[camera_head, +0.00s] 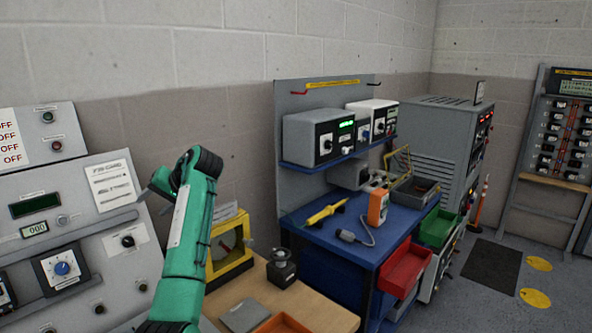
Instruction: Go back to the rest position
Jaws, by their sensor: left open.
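My left arm rises from the bottom of the head view, green with a dark joint at its top. My left gripper (149,190) shows only as a small part left of that joint, in front of the grey control panel (110,222). It is open, and I see nothing held in it. The arm hides part of the panel's right edge and part of the wall. My right gripper is out of view.
A wooden table (335,317) holds a yellow-framed meter (228,250), a dark round device (281,268) and an orange tray (283,324). A blue workbench (345,249) carries instruments, with red (405,270) and green (438,228) bins in front. Open floor lies at right.

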